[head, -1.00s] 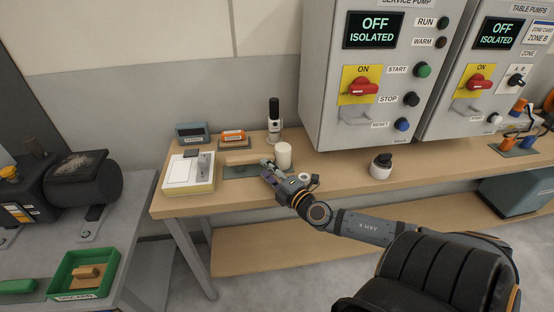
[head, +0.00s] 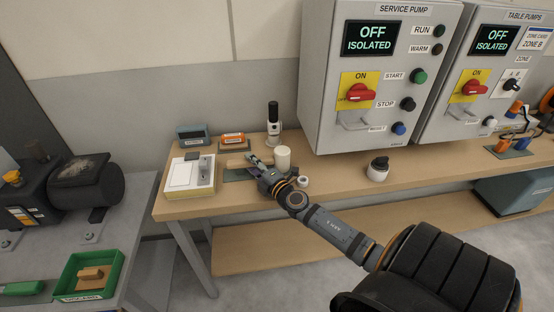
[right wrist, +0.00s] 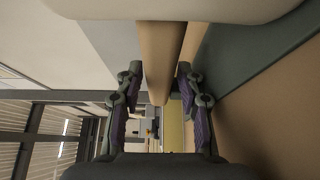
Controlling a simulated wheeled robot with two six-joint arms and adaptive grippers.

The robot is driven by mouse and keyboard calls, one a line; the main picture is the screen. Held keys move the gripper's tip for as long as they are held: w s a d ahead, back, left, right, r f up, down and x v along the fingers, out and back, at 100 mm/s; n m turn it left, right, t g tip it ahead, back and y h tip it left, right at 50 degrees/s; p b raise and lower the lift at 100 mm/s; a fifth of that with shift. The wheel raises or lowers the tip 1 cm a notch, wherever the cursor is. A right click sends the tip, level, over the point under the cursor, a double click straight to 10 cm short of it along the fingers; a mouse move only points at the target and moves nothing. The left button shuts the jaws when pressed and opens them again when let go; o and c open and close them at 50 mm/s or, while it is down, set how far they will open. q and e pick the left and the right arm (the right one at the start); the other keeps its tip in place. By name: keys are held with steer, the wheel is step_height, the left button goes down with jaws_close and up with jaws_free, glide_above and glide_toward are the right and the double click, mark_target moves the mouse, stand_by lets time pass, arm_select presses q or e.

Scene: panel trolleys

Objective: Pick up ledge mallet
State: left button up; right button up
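The mallet lies on the wooden ledge, with a white cylindrical head (head: 283,157) and a tan wooden handle (head: 238,161) pointing left. My right gripper (head: 252,158) is at the handle, just left of the head. In the right wrist view the handle (right wrist: 160,60) runs between the two spread fingers (right wrist: 159,85), and the pale head (right wrist: 180,8) crosses the top edge. The fingers look open, and I cannot tell whether either touches the handle. My left gripper is not in view.
A white-topped box (head: 190,174), a teal device (head: 193,134), an orange device (head: 233,139) and a white-and-black bottle (head: 273,125) stand nearby. A black-topped jar (head: 377,169) is to the right. The service pump cabinet (head: 385,75) rises behind. A green tray (head: 88,275) is at lower left.

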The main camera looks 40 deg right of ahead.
jaws_close()
steer(key=shift+r, duration=0.15)
step_height(320, 180, up, 18)
steer(key=p, duration=1.3)
steer(key=shift+p, duration=0.3)
step_height(320, 180, up, 4)
steer(key=p, duration=0.3)
steer(key=shift+p, duration=0.4)
steer(key=shift+f, duration=0.2)
